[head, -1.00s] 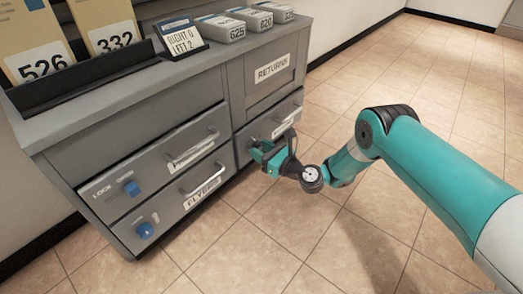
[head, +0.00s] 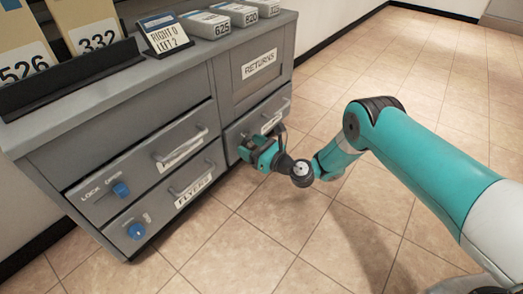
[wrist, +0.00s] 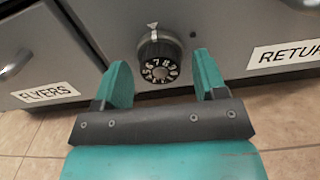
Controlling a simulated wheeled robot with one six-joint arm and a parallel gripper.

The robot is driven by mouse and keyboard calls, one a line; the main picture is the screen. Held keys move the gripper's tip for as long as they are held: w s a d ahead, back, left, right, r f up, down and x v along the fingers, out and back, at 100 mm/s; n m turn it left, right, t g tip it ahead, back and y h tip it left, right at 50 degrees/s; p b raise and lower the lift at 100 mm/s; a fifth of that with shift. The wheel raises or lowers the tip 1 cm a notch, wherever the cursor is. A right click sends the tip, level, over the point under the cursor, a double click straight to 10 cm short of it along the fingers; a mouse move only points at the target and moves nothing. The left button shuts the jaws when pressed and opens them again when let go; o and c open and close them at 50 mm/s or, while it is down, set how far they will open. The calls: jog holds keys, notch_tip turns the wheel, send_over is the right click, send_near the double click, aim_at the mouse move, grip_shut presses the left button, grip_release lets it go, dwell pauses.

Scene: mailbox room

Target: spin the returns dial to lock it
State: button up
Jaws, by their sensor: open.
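The returns dial (wrist: 160,62) is a dark round knob with white numbers around its rim and a ridged silver centre. It sits on a grey drawer front in the wrist view, just beyond and between my fingertips, apart from them as far as I can tell. My gripper (wrist: 160,82) is open, with one teal finger on each side of the dial. In the head view my gripper (head: 262,150) is at the lower right drawer (head: 235,132) and hides the dial. A RETURNS label (wrist: 286,54) is right of the dial in the wrist view.
The grey cabinet (head: 130,105) has a RETURNS door (head: 256,80) above. At left are drawers with bar handles and blue knobs (head: 121,189). A small card (head: 166,35) reading "RIGHT 0 LEFT 2" stands on top beside numbered boxes (head: 237,14). Tiled floor at right is clear.

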jog(key=p+v, duration=0.3)
jog(key=shift+s+d+r, duration=0.1)
jog(key=shift+d+r, duration=0.1)
jog(key=shift+r, duration=0.2)
jog(key=p, duration=1.8)
send_near(250, 143)
jog(key=v, duration=0.7)
jog(key=shift+s+d+f, duration=0.25)
jog(key=shift+s+f, duration=0.2)
jog(key=shift+f, duration=0.05)
